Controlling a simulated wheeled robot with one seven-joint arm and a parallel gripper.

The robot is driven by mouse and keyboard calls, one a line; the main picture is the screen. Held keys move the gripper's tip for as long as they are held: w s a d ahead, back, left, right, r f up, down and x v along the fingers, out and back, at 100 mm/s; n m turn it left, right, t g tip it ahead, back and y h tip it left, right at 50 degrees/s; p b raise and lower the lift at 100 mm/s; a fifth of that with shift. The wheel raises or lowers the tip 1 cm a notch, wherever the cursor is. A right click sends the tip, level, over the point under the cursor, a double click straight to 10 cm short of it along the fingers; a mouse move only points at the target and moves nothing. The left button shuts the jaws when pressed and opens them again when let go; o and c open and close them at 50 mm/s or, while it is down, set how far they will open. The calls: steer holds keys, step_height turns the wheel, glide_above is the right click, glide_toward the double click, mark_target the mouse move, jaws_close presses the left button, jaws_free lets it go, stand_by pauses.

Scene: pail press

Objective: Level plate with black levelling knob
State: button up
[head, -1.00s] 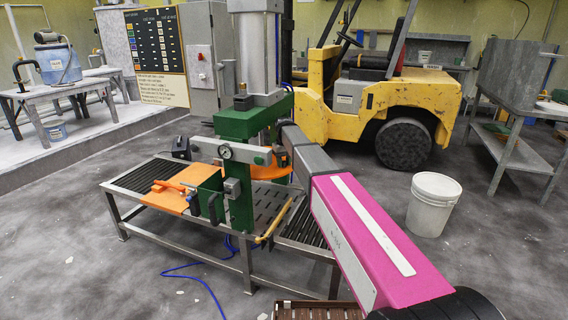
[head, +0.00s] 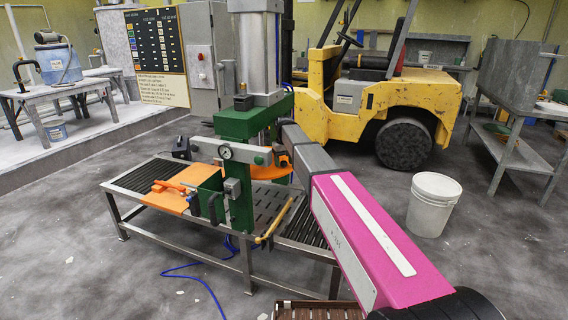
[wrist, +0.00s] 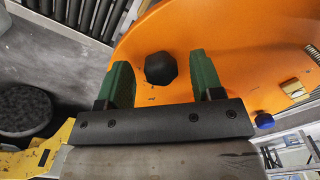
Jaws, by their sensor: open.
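The orange plate (wrist: 220,45) fills much of the wrist view, and part of it shows behind my arm in the head view (head: 283,160). The black levelling knob (wrist: 160,68) sits on the plate near its edge. My gripper (wrist: 160,85) is open, with one green-padded finger on each side of the knob. A gap shows between the knob and each finger, wider on the right.
The green press (head: 238,180) stands on a metal roller table (head: 150,180). A blue knob (wrist: 264,120) and a brass block (wrist: 292,88) are on the plate. A white bucket (head: 432,205) stands on the floor at right. A yellow forklift (head: 385,100) is behind.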

mark_target(284, 162)
step_height(284, 162, up, 7)
stand_by(0.4)
steer(key=s+d+f+m, duration=0.1)
steer(key=s+d+f, duration=0.6)
steer(key=s, duration=0.4)
steer(key=s+d+f+m, duration=0.2)
steer(key=s+d+f, duration=0.6)
steer(key=s, duration=0.3)
steer(key=s+d+f+m, duration=0.2)
steer(key=s+d+f, duration=0.6)
steer(key=s, duration=0.3)
steer(key=shift+s+d+f, duration=0.15)
steer(key=shift+s+f, duration=0.15)
steer(key=shift+f, duration=0.45)
